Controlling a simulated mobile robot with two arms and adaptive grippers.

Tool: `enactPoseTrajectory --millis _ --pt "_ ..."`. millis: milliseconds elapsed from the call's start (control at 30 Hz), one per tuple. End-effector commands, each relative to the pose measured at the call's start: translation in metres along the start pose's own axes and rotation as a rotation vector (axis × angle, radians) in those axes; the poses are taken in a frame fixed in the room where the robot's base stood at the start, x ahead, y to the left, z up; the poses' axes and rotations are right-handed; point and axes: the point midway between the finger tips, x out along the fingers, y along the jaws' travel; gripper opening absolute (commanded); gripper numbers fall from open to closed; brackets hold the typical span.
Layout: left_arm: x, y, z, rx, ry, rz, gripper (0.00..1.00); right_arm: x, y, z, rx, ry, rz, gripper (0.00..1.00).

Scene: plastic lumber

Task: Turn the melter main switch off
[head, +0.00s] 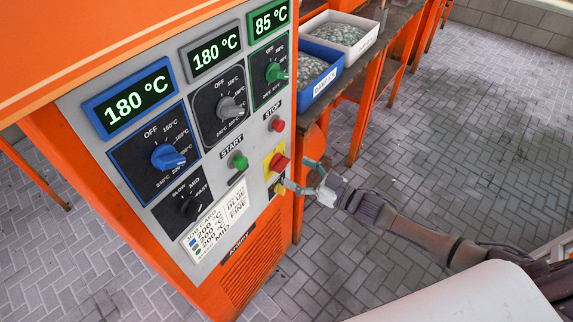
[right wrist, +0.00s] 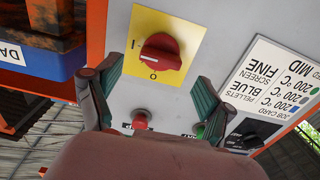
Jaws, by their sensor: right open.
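The melter main switch is a red rotary knob (head: 281,162) on a yellow plate (head: 269,170), at the lower right of the orange melter's panel. In the right wrist view the knob (right wrist: 160,54) is close, with "I" at its left and "O" below it. Its handle lies roughly sideways, with a white mark at its left end, toward the "I" side. My right gripper (head: 301,176) is in front of the plate. In the right wrist view my right gripper (right wrist: 158,74) is open, fingers apart below and either side of the knob, apparently not gripping it. My left gripper is not in view.
A red STOP button (head: 277,125) and a green START button (head: 239,161) are close to the switch. Blue (head: 326,75) and white (head: 357,45) pellet bins stand on a bench behind. Paved floor is clear at right.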

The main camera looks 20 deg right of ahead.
Motion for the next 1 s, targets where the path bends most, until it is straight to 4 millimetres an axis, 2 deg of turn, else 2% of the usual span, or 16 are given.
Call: enactPoseTrajectory --millis 100,233,400,633,667,1000 --pt "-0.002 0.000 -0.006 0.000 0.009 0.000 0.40 0.021 0.000 -0.001 0.000 0.001 0.001 0.81" --pt "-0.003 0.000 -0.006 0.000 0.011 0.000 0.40 0.035 0.000 0.000 0.000 -0.001 0.001 0.81" --pt "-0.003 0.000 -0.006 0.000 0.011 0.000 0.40 0.042 0.000 0.000 -0.001 -0.001 0.001 0.81" --pt "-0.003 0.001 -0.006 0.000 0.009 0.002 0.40 0.042 0.000 0.001 -0.001 -0.002 0.001 0.81" --pt "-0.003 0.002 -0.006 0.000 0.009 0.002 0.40 0.042 0.000 0.001 -0.001 -0.002 0.001 0.78" --pt "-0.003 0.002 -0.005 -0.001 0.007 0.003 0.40 0.042 0.000 0.001 -0.001 -0.002 0.001 0.21"
